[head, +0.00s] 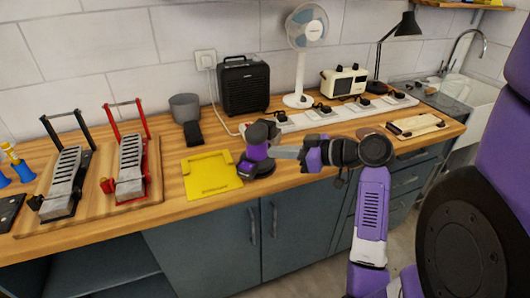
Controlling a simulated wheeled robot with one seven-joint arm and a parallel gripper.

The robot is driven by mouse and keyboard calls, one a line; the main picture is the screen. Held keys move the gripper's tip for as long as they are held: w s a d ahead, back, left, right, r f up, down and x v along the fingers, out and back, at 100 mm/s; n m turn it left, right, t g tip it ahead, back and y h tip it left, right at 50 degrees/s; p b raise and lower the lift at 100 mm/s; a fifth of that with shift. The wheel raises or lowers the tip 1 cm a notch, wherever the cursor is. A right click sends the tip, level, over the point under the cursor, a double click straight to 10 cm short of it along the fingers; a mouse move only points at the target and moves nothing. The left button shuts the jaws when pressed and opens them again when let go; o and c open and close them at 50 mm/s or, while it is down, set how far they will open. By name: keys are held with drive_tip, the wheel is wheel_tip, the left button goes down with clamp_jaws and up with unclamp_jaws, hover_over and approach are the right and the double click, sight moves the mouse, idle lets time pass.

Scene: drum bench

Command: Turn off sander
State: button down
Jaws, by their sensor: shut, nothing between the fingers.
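The sander (257,153), a purple and dark hand tool on a round black base, stands on the wooden worktop just right of the yellow plate. My gripper (277,152) reaches in from the right at the sander's side. It is shut with nothing in it. Its tips are at or very near the sander's body; I cannot tell whether they touch. The sander's switch is too small or hidden to make out, so I cannot tell if it is on.
A yellow plate (208,174) lies left of the sander. Two pedals, black (65,185) and red (131,170), stand on a board at left. Behind are a black box (243,86), a white fan (302,65) and a power strip (287,122) with several plugs. The bench's front edge is close.

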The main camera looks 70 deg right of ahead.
drive_tip(key=v, duration=0.3)
drive_tip(key=shift+s+f, duration=0.2)
drive_tip(key=shift+s, duration=0.1)
idle(0.4)
drive_tip(key=s+d+r+m+g+h, duration=0.1)
drive_tip(key=s+d+r+m+h, duration=0.1)
drive_tip(key=d+m+h, duration=0.55)
drive_tip(key=w+a+f+h, duration=0.15)
drive_tip(key=a+f, duration=0.25)
drive_tip(key=a, duration=0.7)
drive_tip(key=w+a+f, duration=0.2)
drive_tip(key=a+f, duration=0.2)
drive_tip(key=a, duration=0.7)
drive_tip(key=s+a+f+n+y, duration=0.1)
drive_tip(key=s+a+n+y, duration=0.3)
drive_tip(key=a, duration=0.7)
drive_tip(key=s+a+f+n+t+y, duration=0.1)
drive_tip(key=s+a+n+y, duration=0.4)
drive_tip(key=a, duration=0.6)
drive_tip(key=shift+s+a+f+t+y, duration=0.3)
drive_tip(key=shift+s+a+f+y, duration=0.1)
drive_tip(key=shift+s+f+y, duration=0.45)
